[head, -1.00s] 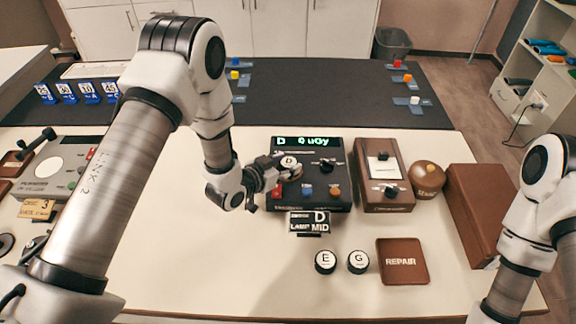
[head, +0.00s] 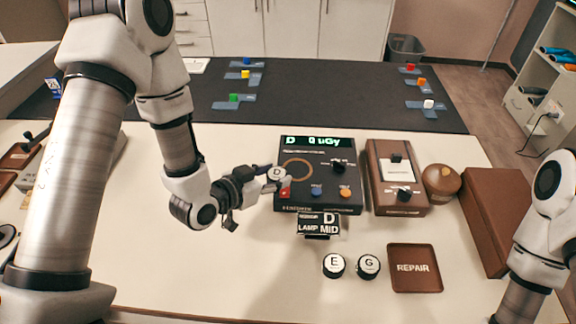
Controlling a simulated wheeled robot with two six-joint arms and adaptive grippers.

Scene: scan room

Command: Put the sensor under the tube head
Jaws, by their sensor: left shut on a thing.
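A round sensor with a white top marked D (head: 277,173) is held in my left gripper (head: 266,183), at the left edge of a dark meter box. The gripper is shut on it. The meter box (head: 320,198) has a bare tan ring on its top, and its green display reads D and 0 uGy. Two more sensors, E (head: 334,265) and G (head: 368,266), stand on the white table in front. I cannot make out a tube head in this view. My right arm enters at the right edge, its gripper out of view.
A REPAIR tray (head: 415,280) and a LAMP MID sign (head: 318,223) are in front.

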